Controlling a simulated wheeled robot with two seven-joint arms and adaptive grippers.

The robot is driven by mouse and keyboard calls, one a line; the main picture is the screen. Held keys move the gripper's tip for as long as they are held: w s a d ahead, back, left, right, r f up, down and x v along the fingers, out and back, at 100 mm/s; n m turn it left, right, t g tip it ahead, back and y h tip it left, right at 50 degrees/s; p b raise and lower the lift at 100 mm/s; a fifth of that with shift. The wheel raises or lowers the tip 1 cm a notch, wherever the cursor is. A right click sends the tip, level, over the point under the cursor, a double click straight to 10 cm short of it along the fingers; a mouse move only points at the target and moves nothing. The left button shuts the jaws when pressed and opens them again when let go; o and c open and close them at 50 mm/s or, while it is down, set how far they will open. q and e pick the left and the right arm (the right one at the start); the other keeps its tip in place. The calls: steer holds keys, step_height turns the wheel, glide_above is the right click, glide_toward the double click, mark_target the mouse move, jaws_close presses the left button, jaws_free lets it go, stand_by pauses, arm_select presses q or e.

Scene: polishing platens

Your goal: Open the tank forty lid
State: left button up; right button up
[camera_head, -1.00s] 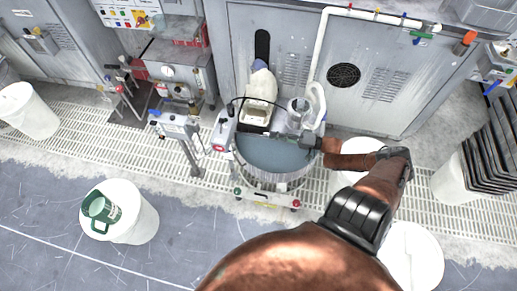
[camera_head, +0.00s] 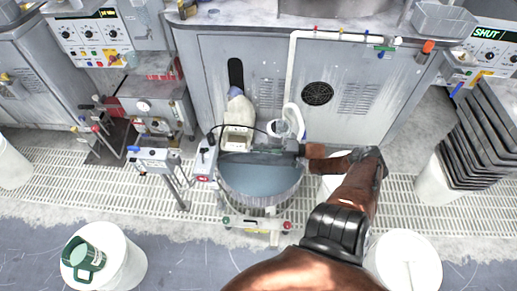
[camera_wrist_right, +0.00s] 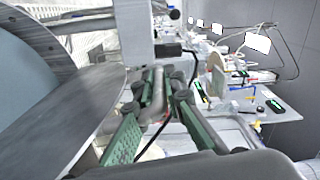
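A round tank (camera_head: 262,207) stands on a low wheeled frame in the middle of the head view. Its top is a flat blue-grey disc (camera_head: 260,180); I cannot tell whether this is a lid or liquid. My right gripper (camera_head: 262,153) reaches in from the right over the back of the tank. In the right wrist view the green-padded fingers (camera_wrist_right: 160,95) show around a thin grey part and a dark cable; whether they grip anything is unclear. A large grey flat surface (camera_wrist_right: 65,115) lies left of them. My left gripper is not in view.
A white bottle (camera_head: 238,108) and a white looped hose (camera_head: 294,118) stand behind the tank, before a grey cabinet (camera_head: 340,60). A post-mounted box (camera_head: 153,160) is at the left. White buckets (camera_head: 125,262) (camera_head: 405,250) stand front left and right. Black racks (camera_head: 487,135) are at the right.

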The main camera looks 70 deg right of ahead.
steer(key=o, duration=0.4)
steer(key=shift+o, duration=0.2)
steer(key=shift+s, duration=0.2)
steer(key=v, duration=1.1)
steer(key=shift+s+d, duration=0.2)
steer(key=shift+s, duration=0.15)
